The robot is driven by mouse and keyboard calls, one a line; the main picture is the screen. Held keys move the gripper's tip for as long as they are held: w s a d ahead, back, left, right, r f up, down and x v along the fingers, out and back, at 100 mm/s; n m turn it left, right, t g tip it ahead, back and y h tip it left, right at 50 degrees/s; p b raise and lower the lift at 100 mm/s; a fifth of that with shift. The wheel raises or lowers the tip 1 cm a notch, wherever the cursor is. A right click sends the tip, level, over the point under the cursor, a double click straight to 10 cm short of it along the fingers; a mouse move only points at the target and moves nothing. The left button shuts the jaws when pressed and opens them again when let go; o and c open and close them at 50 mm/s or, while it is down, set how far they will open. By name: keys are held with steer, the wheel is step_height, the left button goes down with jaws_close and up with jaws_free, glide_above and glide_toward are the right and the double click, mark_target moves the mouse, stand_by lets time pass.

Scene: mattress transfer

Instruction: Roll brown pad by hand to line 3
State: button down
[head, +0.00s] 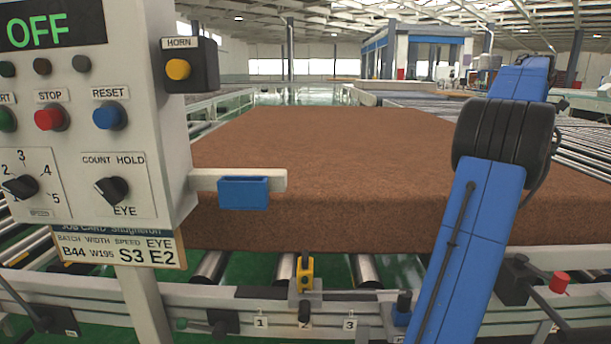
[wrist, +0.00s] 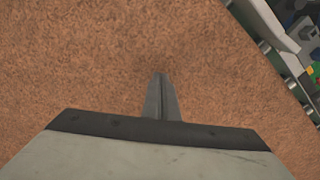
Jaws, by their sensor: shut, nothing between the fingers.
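The brown pad (head: 320,150) is a thick block lying flat on the roller conveyor in the head view. Its front face stands just behind the front rail. It also fills most of the wrist view (wrist: 80,60). My gripper (wrist: 160,78) is shut and empty, its fingers pointing at the pad's brown surface; whether they touch it I cannot tell. The head view shows my blue arm at the right but not the fingers. Small number plates sit on the front rail, among them plate 1 (head: 261,322) and plate 3 (head: 349,325). Plate 2 is mostly hidden by a dark knob.
A control panel (head: 140,150) stands at the left, its display reading OFF. A blue block (head: 243,192) sits on its side arm. A yellow piece (head: 305,274) stands on the rail (head: 220,295). A red knob (head: 560,282) is at the right. More roller conveyors lie behind.

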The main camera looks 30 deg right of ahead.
steer(key=shift+r, duration=2.85)
steer(key=shift+s, duration=0.1)
